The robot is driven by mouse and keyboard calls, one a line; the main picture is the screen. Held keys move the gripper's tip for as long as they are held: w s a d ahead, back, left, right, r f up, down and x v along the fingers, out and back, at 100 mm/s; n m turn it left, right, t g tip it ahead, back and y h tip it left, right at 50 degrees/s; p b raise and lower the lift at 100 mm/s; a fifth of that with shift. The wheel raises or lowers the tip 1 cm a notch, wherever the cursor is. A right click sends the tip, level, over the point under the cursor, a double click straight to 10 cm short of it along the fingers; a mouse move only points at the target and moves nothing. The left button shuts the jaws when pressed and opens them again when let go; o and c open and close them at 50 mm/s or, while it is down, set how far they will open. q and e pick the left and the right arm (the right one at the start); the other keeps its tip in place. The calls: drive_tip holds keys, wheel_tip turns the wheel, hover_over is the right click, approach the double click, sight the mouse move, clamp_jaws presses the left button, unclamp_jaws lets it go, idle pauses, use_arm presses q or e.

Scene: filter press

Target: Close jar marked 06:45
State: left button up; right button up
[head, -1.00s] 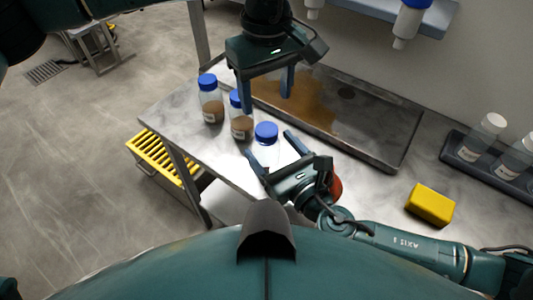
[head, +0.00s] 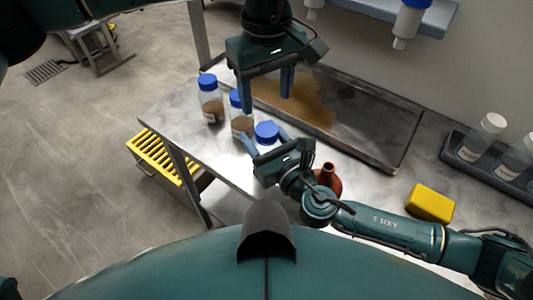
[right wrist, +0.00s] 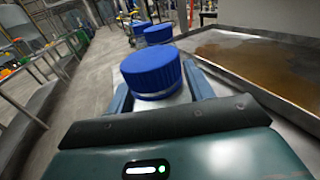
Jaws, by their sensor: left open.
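Three clear jars with blue caps stand in a row on the steel table: a far jar (head: 210,100), a middle jar (head: 241,122) and a near jar (head: 266,134). The first two hold brown material and bear white labels; I cannot read the times. The near jar's cap also shows in the right wrist view (right wrist: 152,73); its body is mostly hidden. My right gripper (head: 262,132) has its fingers on either side of the near jar and looks open. My left gripper (head: 267,96) is open, empty, pointing down above the table beside the middle jar.
A shallow steel tray (head: 400,150) with a brown stain lies behind the jars. A red-brown vessel (head: 328,179) stands behind my right arm. A yellow block (head: 430,203) and a dark rack (head: 456,153) with clear bottles are at the right.

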clamp_jaws()
use_arm(q)
drive_tip(key=n, duration=0.4)
drive_tip(key=shift+n, duration=0.3)
drive_tip(key=n, duration=1)
drive_tip(key=shift+n, duration=0.4)
drive_tip(key=n, duration=1)
drive_tip(key=shift+n, duration=0.4)
drive_tip(key=n, duration=1.4)
